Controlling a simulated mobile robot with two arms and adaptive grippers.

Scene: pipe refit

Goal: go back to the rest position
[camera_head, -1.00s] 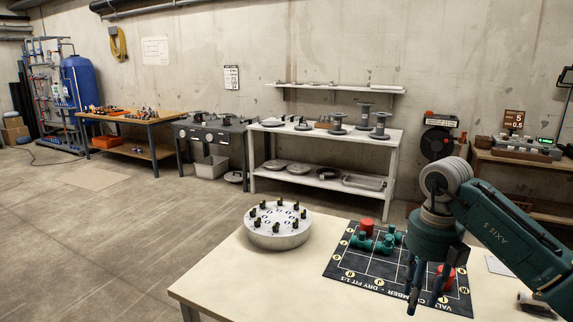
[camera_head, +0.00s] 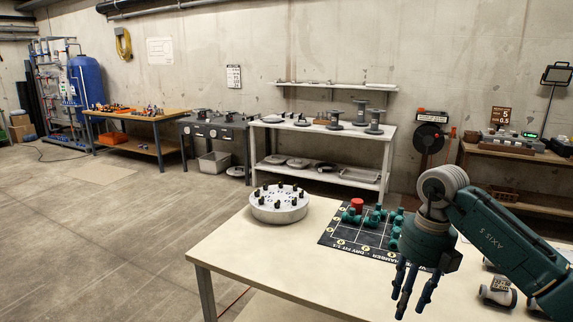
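My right gripper (camera_head: 413,289) hangs from the teal arm at the lower right, above the near part of the cream table (camera_head: 280,265). Its fingers point down and are spread apart, with nothing seen between them. The wrist and arm cover the right part of the black mat (camera_head: 340,241). My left gripper is not in view.
The mat holds a red cylinder (camera_head: 356,205) and several teal pipe fittings (camera_head: 372,218). A round grey fixture with black pegs (camera_head: 279,208) stands at the table's back left. White-and-black parts (camera_head: 498,291) lie right of my arm. Open floor (camera_head: 100,240) spreads left.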

